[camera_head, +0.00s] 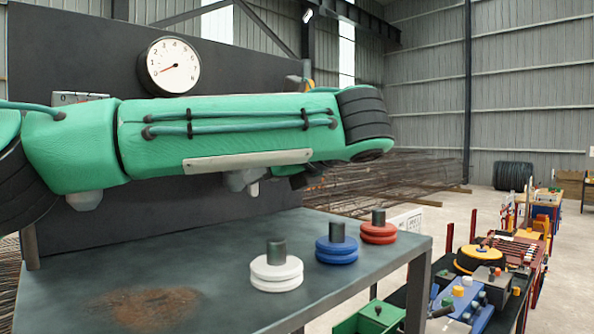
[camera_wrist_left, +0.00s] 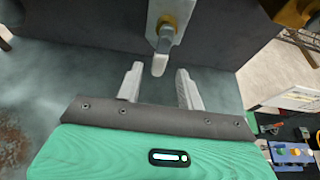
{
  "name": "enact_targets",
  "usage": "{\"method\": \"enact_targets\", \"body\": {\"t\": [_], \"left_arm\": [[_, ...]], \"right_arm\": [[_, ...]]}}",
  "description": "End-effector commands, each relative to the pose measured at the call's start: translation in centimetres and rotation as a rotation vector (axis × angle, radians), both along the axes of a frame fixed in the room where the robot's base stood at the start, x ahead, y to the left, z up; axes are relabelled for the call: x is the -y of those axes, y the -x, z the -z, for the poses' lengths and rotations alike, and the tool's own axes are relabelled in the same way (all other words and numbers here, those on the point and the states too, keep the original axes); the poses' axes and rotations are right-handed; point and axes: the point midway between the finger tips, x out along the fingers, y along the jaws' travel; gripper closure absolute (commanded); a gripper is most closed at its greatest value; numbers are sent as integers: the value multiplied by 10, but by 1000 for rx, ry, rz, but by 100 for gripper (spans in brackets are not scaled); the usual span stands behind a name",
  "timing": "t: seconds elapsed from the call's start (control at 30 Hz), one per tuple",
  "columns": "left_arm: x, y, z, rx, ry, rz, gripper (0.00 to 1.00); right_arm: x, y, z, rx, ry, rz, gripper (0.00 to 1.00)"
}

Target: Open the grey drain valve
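In the left wrist view, a grey valve lever (camera_wrist_left: 164,42) with a yellowish hub and pale tip hangs from the dark panel. My left gripper (camera_wrist_left: 160,72) is open, with its two pale fingers apart and the lever tip at or near the gap between them. I cannot tell whether they touch. In the head view, my green left arm crosses the panel and hides most of the fittings behind it; the left fingers cannot be made out there. Grey fittings (camera_head: 238,180) show just below the arm. My right gripper is out of view.
A round gauge (camera_head: 172,66) is on the dark panel (camera_head: 60,45). The steel bench (camera_head: 215,305) has a rust patch and white (camera_head: 276,273), blue (camera_head: 336,249) and red (camera_head: 378,231) disc stacks near its right side. Rebar and cluttered benches stand beyond.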

Motion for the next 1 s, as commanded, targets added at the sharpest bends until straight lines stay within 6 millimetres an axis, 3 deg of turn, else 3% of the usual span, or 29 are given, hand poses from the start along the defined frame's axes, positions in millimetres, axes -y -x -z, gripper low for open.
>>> {"method": "enact_targets", "body": {"t": [0.1,0.4,1.0], "left_arm": [[17,17,-7,5,-2,1,62],[48,48,-27,3,0,0,62],[54,55,-32,1,1,0,62]], "right_arm": [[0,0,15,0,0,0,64],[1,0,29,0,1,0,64],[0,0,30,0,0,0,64]]}}
